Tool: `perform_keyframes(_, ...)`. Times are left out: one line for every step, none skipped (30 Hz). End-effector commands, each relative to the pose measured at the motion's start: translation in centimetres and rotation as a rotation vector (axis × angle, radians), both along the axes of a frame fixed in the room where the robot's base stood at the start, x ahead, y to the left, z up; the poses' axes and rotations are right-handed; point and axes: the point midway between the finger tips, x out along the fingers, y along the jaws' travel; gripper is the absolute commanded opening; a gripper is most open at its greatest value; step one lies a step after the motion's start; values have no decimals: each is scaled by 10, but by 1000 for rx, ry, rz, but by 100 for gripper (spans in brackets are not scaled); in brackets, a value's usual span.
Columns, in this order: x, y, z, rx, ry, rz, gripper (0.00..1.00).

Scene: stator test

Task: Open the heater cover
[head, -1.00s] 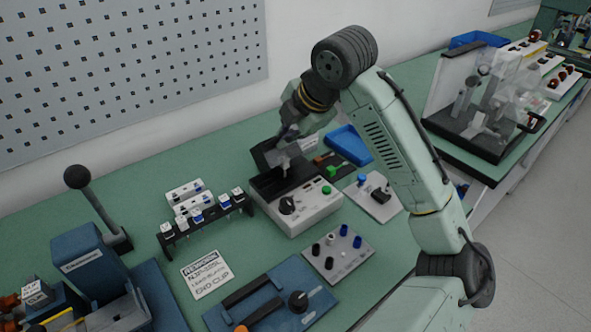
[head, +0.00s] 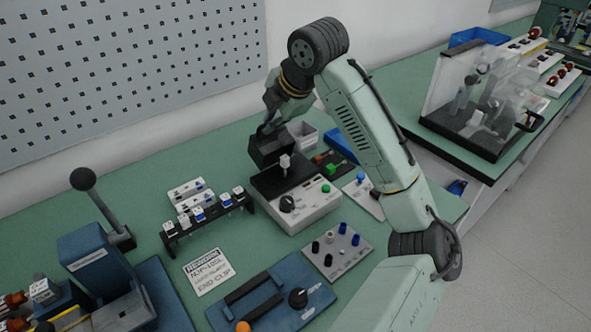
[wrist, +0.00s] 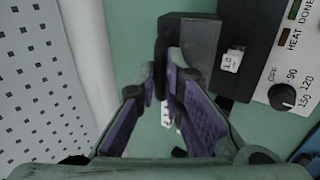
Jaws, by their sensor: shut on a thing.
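The heater (head: 308,208) is a white box with a black top, a dial and a green button, at the middle of the bench in the head view; its dial face (wrist: 290,75) is at the right in the wrist view. The black heater cover (head: 268,150) stands raised at the heater's back left. It also shows in the wrist view (wrist: 198,48). My gripper (wrist: 163,72) is shut on the cover's edge, which runs between the fingers. In the head view my gripper (head: 268,126) is at the cover's upper rear. A small white block (head: 285,163) shows above the heater's black top.
A rack of small white-topped pieces (head: 210,212) stands left of the heater. A knob panel (head: 338,250) and a blue fixture (head: 272,295) are in front. A grey bin (head: 304,136) and blue tray (head: 340,146) are behind. The pegboard wall (head: 120,70) is close behind.

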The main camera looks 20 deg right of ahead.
Motion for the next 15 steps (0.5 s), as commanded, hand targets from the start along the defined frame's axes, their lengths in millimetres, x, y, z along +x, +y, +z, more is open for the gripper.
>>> perform_keyframes(6,3,1,2,0,1,0)
perform_keyframes(8,3,1,1,-1,1,0)
perform_keyframes(10,4,1,1,-1,1,0)
perform_keyframes(10,4,0,1,-2,0,0)
perform_keyframes(10,4,0,1,-2,-1,0)
perform_keyframes(10,3,0,1,-2,-1,0)
perform_keyframes(10,3,0,1,-2,0,0)
perform_keyframes(10,3,0,1,-2,0,0)
perform_keyframes(10,3,0,0,-2,-1,0)
perform_keyframes(10,3,0,1,-2,0,0)
perform_keyframes(10,4,0,1,-2,0,0)
perform_keyframes(11,4,0,1,-2,0,0)
perform_keyframes(13,5,-1,2,-1,0,0)
perform_keyframes(15,6,-2,2,-1,0,0)
perform_keyframes(19,7,-3,3,-1,0,0)
